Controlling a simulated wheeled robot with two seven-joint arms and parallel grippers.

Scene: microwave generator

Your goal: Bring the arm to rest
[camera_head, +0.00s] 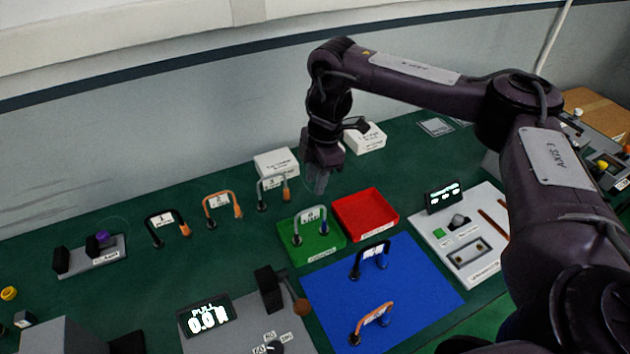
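My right arm comes in from the right edge and bends over the green table. My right gripper (318,178) points down, above the table behind the green tray (325,246) and to the left of the red tray (366,213). Nothing shows held in it, and its fingers are too small and overlapped to tell whether they are apart. My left gripper is out of view.
A grey handle piece stands in the green tray. A blue mat (422,290) bears a black and an orange handle piece. Several handle pieces stand at the back left. White boxes (276,163) stand behind the gripper. A white panel (468,262) lies at right.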

